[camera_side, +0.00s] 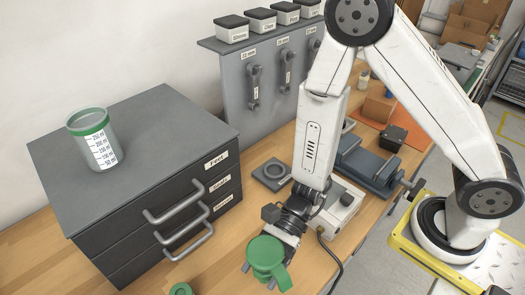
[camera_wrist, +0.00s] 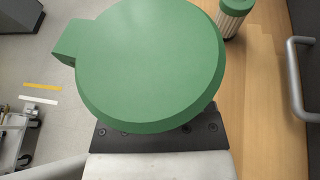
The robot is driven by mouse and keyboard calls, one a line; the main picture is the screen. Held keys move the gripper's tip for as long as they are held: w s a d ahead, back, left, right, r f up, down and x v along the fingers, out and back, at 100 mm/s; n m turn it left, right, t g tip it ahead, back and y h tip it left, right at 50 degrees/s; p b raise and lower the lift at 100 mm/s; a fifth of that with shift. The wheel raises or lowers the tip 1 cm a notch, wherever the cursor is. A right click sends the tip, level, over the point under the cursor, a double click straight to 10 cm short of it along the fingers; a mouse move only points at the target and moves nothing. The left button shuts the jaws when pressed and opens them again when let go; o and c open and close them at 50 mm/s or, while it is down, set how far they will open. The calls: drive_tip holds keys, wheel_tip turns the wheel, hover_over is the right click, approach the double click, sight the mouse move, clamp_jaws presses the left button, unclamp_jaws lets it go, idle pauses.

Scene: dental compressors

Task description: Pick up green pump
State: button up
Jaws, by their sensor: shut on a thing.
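The green pump (camera_side: 265,252) has a round top and a side spout or handle. It is at the end of my gripper (camera_side: 262,268), near the bottom middle of the side view, and the gripper is shut on it. In the wrist view the green pump (camera_wrist: 150,62) fills the upper middle and hides the fingertips. I cannot tell from the side view how high it is above the table.
A drawer cabinet (camera_side: 150,120) with protruding handles stands at left, with a green-rimmed measuring cup (camera_side: 92,140) on top. A smaller green-topped item (camera_side: 180,290) stands on the wooden table nearby. A grey vise (camera_side: 368,165) and a tool panel (camera_side: 265,75) are behind.

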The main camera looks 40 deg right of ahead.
sight(268, 246)
drive_tip(key=shift+r, duration=2.6)
drive_tip(key=shift+r, duration=0.1)
